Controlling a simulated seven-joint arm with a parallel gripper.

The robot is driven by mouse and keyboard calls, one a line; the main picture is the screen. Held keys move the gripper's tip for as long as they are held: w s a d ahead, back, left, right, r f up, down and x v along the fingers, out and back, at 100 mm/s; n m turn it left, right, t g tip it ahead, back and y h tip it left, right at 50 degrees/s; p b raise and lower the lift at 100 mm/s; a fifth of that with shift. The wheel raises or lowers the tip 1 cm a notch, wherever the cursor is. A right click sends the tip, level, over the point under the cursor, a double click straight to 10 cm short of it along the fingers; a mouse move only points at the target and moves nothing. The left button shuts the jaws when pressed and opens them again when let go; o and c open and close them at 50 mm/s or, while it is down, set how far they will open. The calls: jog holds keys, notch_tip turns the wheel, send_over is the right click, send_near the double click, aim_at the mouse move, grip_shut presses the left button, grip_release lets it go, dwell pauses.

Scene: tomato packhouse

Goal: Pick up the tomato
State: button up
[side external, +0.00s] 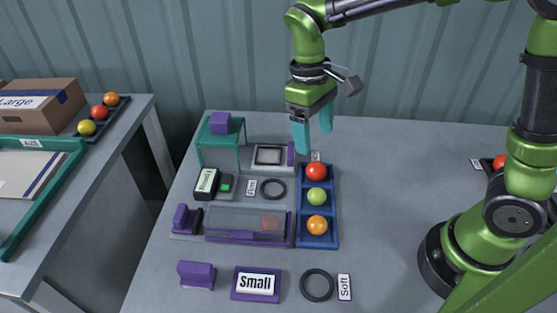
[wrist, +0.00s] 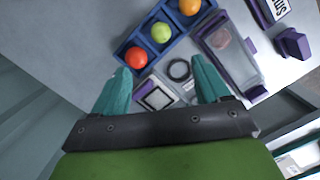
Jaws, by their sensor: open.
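A blue tray (side external: 334,240) with three compartments holds a red tomato (side external: 315,171) at the far end, a green one (side external: 316,197) in the middle and an orange one (side external: 317,224) at the near end. In the wrist view the red tomato (wrist: 136,58), the green one (wrist: 161,32) and the orange one (wrist: 190,6) also show. Another red tomato (side external: 270,222) is seen through a clear-covered purple box (side external: 237,237). My gripper (side external: 314,145) is open and empty, pointing down above the far end of the tray, apart from the red tomato.
A teal stand (side external: 220,140) with a purple block, a grey square device (side external: 269,156) and a dark ring (side external: 273,189) are left of the tray. A "Small" sign (side external: 256,284) and another ring (side external: 317,285) lie in front.

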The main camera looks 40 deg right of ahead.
aim_at(317, 191)
jog(key=f, duration=0.5)
jog(key=s+f, duration=0.1)
jog(key=f, duration=0.4)
jog(key=s+f, duration=0.1)
jog(key=f, duration=0.4)
jog(key=shift+s+d+f, duration=0.1)
jog(key=shift+d+f, duration=0.1)
jog(key=shift+f, duration=0.1)
jog(key=c, duration=0.8)
